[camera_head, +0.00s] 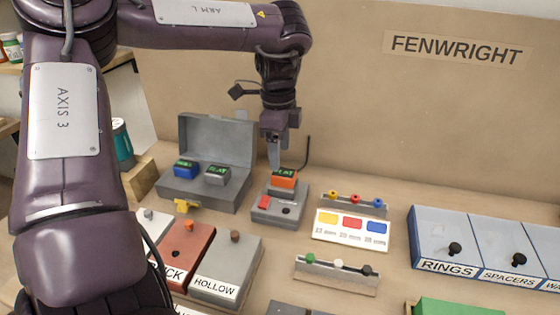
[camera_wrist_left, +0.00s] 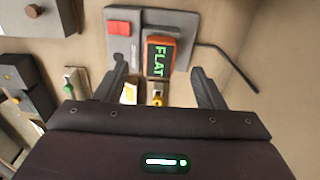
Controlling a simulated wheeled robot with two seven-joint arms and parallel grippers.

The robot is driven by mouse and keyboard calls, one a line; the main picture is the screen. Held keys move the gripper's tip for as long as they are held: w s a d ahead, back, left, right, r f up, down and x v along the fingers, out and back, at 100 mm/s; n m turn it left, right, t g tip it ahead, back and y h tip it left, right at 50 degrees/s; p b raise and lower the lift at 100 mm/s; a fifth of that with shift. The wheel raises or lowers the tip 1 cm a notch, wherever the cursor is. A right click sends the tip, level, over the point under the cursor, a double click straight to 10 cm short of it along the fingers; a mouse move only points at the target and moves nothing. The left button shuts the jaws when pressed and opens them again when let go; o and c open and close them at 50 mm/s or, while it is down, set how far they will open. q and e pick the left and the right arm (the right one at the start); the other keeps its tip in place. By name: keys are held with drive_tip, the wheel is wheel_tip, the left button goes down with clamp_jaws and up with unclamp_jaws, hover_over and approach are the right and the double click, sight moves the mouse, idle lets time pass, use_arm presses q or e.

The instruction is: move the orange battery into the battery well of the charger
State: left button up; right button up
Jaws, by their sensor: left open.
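The orange battery (camera_head: 284,181) stands at the back part of the grey charger (camera_head: 262,215), its green display reading FLAT. I cannot tell how deep it sits there. The charger has a red button and a dark round spot in front. In the left wrist view the orange battery (camera_wrist_left: 161,56) is beside the red button on the charger (camera_wrist_left: 123,48). My left gripper (camera_head: 275,160) points down just above and behind the battery. In the wrist view its fingers (camera_wrist_left: 160,88) are apart, with nothing gripped between them. My right gripper is not in view.
An open grey case (camera_head: 215,130) left of the charger holds a blue battery (camera_head: 186,168) and a grey battery (camera_head: 217,175). A bent black rod (camera_head: 308,152) rises behind the charger. A colour-marked rack (camera_head: 350,228) stands right, labelled boxes (camera_head: 228,270) in front.

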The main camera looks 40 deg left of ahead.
use_arm(q)
drive_tip(key=shift+r, duration=1.75)
